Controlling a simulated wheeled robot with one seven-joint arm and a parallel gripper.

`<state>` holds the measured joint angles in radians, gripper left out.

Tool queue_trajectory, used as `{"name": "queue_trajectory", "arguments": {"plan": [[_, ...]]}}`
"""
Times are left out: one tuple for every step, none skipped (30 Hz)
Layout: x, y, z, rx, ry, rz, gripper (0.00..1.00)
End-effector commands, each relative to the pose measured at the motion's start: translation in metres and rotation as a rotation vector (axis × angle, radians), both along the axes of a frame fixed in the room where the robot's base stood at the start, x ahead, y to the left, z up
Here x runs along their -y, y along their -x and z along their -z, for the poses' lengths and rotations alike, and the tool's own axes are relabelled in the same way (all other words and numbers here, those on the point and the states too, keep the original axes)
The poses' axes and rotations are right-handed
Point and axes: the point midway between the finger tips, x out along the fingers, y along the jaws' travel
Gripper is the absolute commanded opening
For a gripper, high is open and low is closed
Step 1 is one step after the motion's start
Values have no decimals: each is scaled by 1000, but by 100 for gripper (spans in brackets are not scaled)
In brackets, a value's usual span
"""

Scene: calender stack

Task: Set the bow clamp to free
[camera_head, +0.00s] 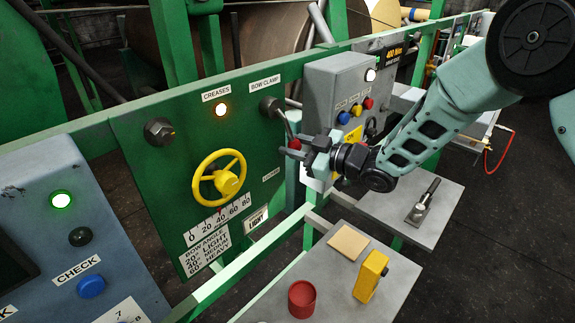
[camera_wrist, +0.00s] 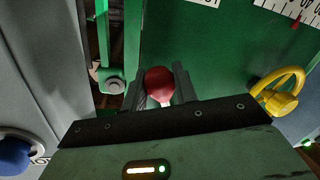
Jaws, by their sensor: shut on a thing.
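The bow clamp lever is a dark rod on a round hub (camera_head: 268,104) under the BOW CLAMP label (camera_head: 265,83), on the green panel. The rod slants down and right to a red ball knob (camera_head: 294,144). My gripper (camera_head: 291,150) is shut on the knob, with its fingers at either side. In the wrist view the red knob (camera_wrist: 159,82) sits between the two dark fingers. A small label (camera_head: 271,174) lies below the lever; its words are too small to read.
A yellow handwheel (camera_head: 228,182) and an angle scale (camera_head: 220,218) lie left on the panel. A lit CREASES lamp (camera_head: 221,110) is above. A grey control box (camera_head: 345,90) stands close right of my gripper. Shelves (camera_head: 335,270) with a red cup and yellow block are below.

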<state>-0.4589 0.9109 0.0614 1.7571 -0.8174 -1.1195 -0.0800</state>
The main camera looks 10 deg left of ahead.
Motion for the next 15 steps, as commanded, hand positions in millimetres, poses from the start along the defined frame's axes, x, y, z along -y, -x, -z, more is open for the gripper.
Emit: {"name": "queue_trajectory", "arguments": {"plan": [[2, -4, 3, 41, 18, 1, 0], [4, -6, 1, 63, 31, 1, 0], [5, -9, 0, 90, 47, 1, 0], [6, -11, -2, 112, 60, 0, 0], [8, -13, -3, 131, 72, 1, 0], [9, -15, -5, 155, 87, 2, 0], [10, -17, -7, 175, 97, 1, 0], [11, -18, -8, 191, 108, 1, 0], [12, -20, -10, 213, 121, 1, 0], [13, -22, -12, 230, 130, 0, 0], [13, -23, -13, 244, 139, 1, 0], [14, -25, -14, 260, 150, 1, 0], [15, -26, -16, 273, 157, 1, 0], [15, -26, -17, 285, 163, 1, 0], [16, -27, -19, 299, 172, 0, 0]]}}
